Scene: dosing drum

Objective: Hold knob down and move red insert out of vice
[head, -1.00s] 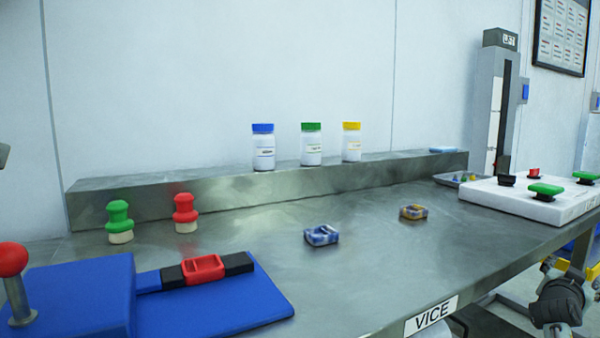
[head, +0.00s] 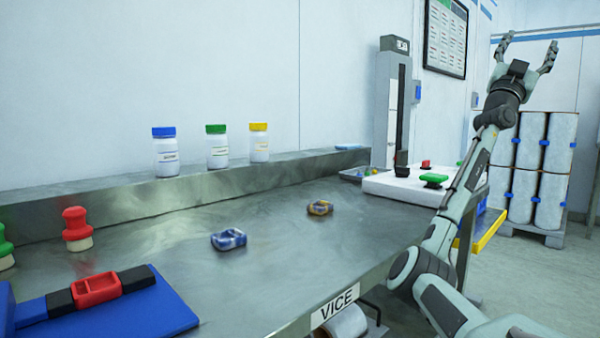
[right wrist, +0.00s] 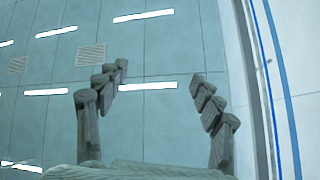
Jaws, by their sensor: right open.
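The red insert (head: 97,290) sits between the black jaws (head: 135,280) of the blue vice (head: 160,312) at the lower left of the head view. The knob of the vice is outside the head view now. My right gripper (head: 527,45) is raised high at the upper right, far from the vice. Its fingers are spread open and empty. The right wrist view shows the same open fingers (right wrist: 155,110) against the ceiling and wall. My left gripper is not in view.
A red stamp-like piece (head: 77,230) and a green one (head: 5,250) stand behind the vice. Bottles (head: 166,152) line the back ledge. A white board (head: 400,188) is at right.

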